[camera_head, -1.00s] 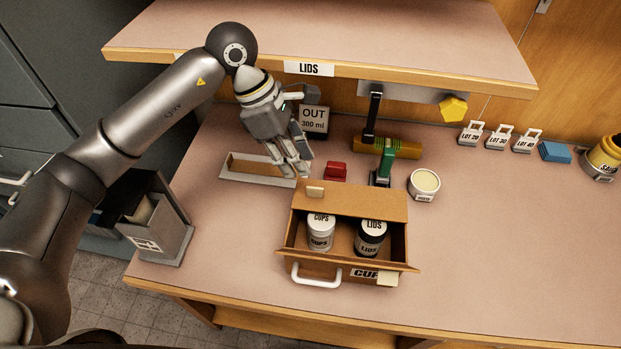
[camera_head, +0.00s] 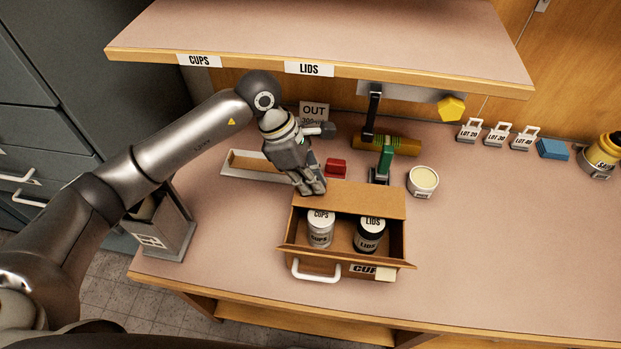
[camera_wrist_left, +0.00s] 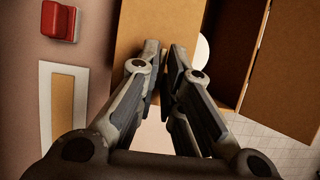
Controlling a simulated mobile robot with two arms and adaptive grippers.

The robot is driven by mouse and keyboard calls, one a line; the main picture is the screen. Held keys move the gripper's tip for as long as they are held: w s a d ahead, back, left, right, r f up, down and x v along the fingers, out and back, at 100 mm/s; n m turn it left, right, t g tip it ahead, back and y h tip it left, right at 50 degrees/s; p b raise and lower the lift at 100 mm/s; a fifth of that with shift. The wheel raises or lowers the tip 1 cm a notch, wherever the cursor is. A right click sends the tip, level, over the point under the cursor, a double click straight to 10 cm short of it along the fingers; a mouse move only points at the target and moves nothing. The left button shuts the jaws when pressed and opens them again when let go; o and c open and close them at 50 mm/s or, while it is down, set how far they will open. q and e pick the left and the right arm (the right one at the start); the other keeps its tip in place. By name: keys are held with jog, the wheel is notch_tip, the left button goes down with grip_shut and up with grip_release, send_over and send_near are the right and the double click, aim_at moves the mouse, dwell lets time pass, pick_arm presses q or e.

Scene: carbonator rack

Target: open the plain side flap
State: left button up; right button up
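The open brown carton (camera_head: 403,240) stands mid-table with a CUPS jar (camera_head: 321,229) and a LIDS jar (camera_head: 370,236) inside. Its plain back flap (camera_head: 365,200) rises from the far side; I cannot tell its exact angle. Its front flap (camera_head: 340,260) slopes outward above the CUPS label. My left gripper (camera_head: 315,190) is at the far left part of the back flap and hides the small tab there. In the left wrist view, its fingertips (camera_wrist_left: 165,48) are close together with a narrow gap, against the flap (camera_wrist_left: 133,30). Whether they grip the tab is unclear. My right gripper is out of view.
A red block (camera_head: 336,168), a green-handled tool (camera_head: 384,165) and a cream-topped tub (camera_head: 423,181) stand behind the carton. A white handle (camera_head: 315,276) sticks out at its front. The shelf (camera_head: 420,80) overhangs behind. The table's right front is clear.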

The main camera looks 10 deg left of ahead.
pick_arm(q)
grip_shut()
jog(key=shift+w+r+g+b, duration=0.25)
jog(key=shift+w+g+b, duration=0.15)
jog(key=shift+g, duration=0.3)
jog(key=o, duration=0.6)
grip_release()
jog(key=shift+s, duration=0.1)
jog(key=shift+v, duration=3.75)
jog(key=shift+o, duration=0.3)
